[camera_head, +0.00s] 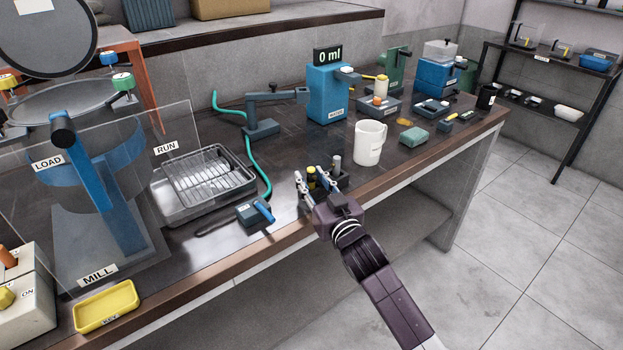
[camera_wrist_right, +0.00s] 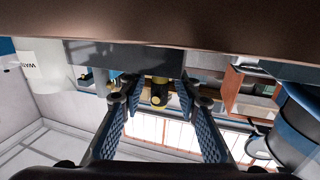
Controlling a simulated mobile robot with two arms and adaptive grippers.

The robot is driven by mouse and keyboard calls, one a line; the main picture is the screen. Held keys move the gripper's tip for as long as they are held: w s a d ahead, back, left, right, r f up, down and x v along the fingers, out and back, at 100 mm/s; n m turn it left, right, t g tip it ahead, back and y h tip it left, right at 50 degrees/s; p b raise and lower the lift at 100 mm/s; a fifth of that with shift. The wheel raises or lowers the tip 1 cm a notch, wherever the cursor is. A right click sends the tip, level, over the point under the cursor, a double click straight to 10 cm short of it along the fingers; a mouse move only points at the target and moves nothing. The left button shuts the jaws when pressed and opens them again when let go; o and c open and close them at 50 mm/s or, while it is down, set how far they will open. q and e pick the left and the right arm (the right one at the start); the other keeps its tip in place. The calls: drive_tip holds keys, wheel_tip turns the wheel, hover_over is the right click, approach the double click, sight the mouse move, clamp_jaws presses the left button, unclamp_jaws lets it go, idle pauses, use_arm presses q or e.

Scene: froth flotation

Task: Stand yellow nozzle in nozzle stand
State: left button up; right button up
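The yellow nozzle (camera_head: 311,177) shows between my right gripper's fingers at the front edge of the bench. It also shows in the right wrist view (camera_wrist_right: 158,93), as a dark-ended yellow piece centred between the finger pads. My right gripper (camera_head: 315,182) is open, with a gap on both sides of the nozzle in the wrist view. The dark nozzle stand (camera_head: 343,180) is just beside and behind the gripper, partly hidden by it. A grey nozzle (camera_head: 337,164) stands upright there. I cannot tell whether the yellow nozzle sits in the stand. My left gripper is not in view.
A white mug (camera_head: 369,143) stands to the right of the stand. A small dark box with a blue handle (camera_head: 257,212) and a wire rack in a tray (camera_head: 205,183) are to the left. The blue water dispenser (camera_head: 328,93) stands behind, its display reading 0 ml.

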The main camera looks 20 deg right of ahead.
drive_tip(key=shift+r, duration=0.2)
drive_tip(key=s+d, duration=0.1)
drive_tip(key=s, duration=1.1)
drive_tip(key=shift+b, duration=0.45)
